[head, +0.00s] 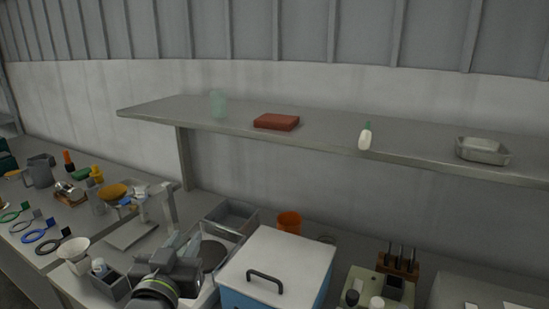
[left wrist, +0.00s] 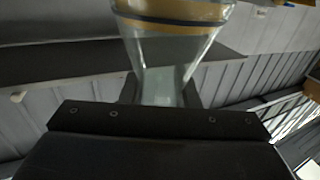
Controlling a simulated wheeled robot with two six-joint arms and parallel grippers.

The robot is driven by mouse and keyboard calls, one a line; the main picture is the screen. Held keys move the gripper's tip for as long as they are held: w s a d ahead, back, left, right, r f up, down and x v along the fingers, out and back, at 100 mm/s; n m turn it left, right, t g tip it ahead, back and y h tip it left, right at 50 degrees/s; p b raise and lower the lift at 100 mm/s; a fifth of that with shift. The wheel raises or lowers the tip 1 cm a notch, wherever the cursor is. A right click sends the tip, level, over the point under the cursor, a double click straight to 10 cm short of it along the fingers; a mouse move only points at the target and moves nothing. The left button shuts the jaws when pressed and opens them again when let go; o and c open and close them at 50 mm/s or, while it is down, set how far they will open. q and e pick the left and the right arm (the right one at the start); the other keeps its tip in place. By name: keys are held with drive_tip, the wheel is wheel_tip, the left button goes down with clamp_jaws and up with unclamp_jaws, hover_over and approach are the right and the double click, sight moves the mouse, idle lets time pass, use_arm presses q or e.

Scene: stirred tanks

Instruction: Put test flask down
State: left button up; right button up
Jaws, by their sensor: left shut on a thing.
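The test flask (left wrist: 172,48) is clear glass with an amber band, and fills the top middle of the left wrist view. Its narrower part sits between the fingers of my left gripper (left wrist: 161,92), which is shut on it. In the head view my left gripper (head: 178,262) is low, left of centre, above the bench and below the shelf. Pale glassy shapes show beside it there, but I cannot tell clearly which part is the flask. Whether its base touches anything is hidden. My right gripper is not in view.
A shelf (head: 330,135) above holds a greenish glass (head: 218,104), a red block (head: 277,122), a bottle (head: 365,137) and a metal tray (head: 483,151). A blue box with a white lid (head: 285,258) and an orange cup (head: 289,222) stand nearby. The left bench is crowded.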

use_arm(q)
drive_tip(key=w+a+f+n+y, duration=0.1)
drive_tip(key=a+f+n+y, duration=0.1)
drive_tip(key=a+f, duration=0.9)
drive_tip(key=shift+w+a+f+y, duration=0.35)
drive_tip(key=shift+a+y, duration=0.35)
drive_tip(key=shift+a, duration=0.35)
drive_tip(key=shift+f+b, duration=0.7)
drive_tip(key=shift+f, duration=4.1)
